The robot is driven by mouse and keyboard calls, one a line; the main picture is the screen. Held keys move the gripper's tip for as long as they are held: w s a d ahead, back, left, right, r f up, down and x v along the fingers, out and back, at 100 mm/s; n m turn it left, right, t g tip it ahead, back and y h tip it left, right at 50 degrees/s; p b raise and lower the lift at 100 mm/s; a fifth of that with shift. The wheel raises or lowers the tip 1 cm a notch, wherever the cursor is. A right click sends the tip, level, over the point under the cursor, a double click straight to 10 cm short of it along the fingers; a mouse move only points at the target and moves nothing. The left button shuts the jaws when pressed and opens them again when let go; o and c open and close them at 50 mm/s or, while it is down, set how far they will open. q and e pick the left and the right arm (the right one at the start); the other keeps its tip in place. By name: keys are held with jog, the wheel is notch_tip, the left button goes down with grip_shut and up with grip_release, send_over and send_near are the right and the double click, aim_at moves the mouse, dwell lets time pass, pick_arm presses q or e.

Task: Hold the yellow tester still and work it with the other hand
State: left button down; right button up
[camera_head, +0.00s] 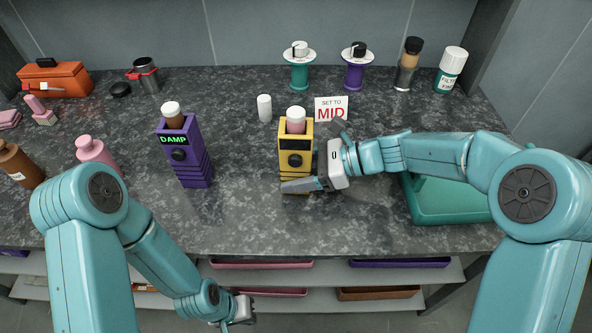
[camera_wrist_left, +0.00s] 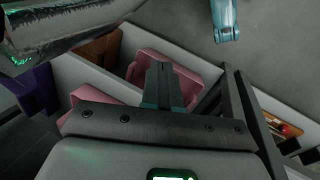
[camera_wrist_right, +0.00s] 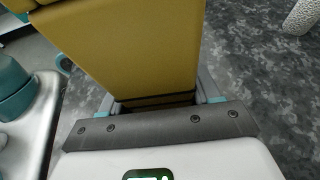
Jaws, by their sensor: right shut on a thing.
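The yellow tester (camera_head: 283,168) stands upright on the dark counter, with a dark panel and a black round knob (camera_head: 295,160) on its front. A pink vial with a white cap (camera_head: 296,122) sits in its top. My right gripper (camera_head: 310,182) is shut on the lower part of the tester, coming from the right. The yellow body (camera_wrist_right: 150,50) fills the space between the fingers in the right wrist view. My left gripper (camera_head: 245,318) is low, below the counter's front edge, away from the tester. Its fingers are together and empty in the left wrist view (camera_wrist_left: 170,80).
A teal tray (camera_head: 450,216) lies right, under my right arm. Counter between the testers is clear.

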aim_at(295, 161)
pick_arm(q)
jog(key=d+r+t+h, duration=0.1)
jog(key=d+r, duration=0.6)
jog(key=r, duration=0.5)
jog(key=d+r+t+h, duration=0.1)
jog(key=d+r, duration=0.6)
jog(key=r, duration=0.5)
jog(key=w+a+r+n+t, duration=0.25)
jog(key=r+n, duration=0.45)
jog(key=n, duration=0.7)
jog(key=w+a+r+n+t, duration=0.1)
jog(key=w+r+n+t, duration=0.25)
jog(key=r+n, duration=0.65)
jog(key=w+f+n, duration=0.3)
jog(key=w, duration=0.5)
jog(key=shift+f+n+t, duration=0.2)
jog(key=shift+n+t, duration=0.1)
